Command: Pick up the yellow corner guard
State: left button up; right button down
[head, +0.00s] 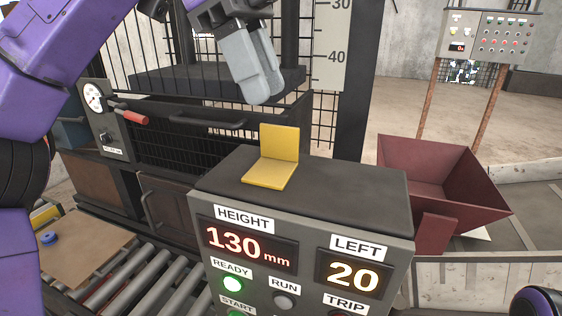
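The yellow corner guard (278,147) is L-shaped. It rests on the dark top of the grey control box (340,178), one flange flat and the other standing upright at the back. My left gripper (265,100) hangs from the top of the head view, just above and behind the guard in the picture, apart from it. Its grey fingers overlap from this angle, so I cannot tell whether they are open or shut. Nothing shows held in them. My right gripper is not in view.
The box front reads HEIGHT 130 mm and LEFT 20. A gauge panel with a red-handled lever (130,117) and a black mesh cage (190,148) stand behind left. A roller conveyor (150,285) lies lower left. A red hopper (440,180) stands right.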

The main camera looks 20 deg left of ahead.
aim_at(279, 126)
pick_arm(q)
jog(key=shift+s+x, duration=0.25)
jog(key=shift+x, duration=0.9)
jog(key=x, duration=0.4)
jog(key=shift+w+f+b, duration=0.35)
jog(key=shift+f+b, duration=0.05)
jog(key=shift+s, duration=0.1)
grip_shut()
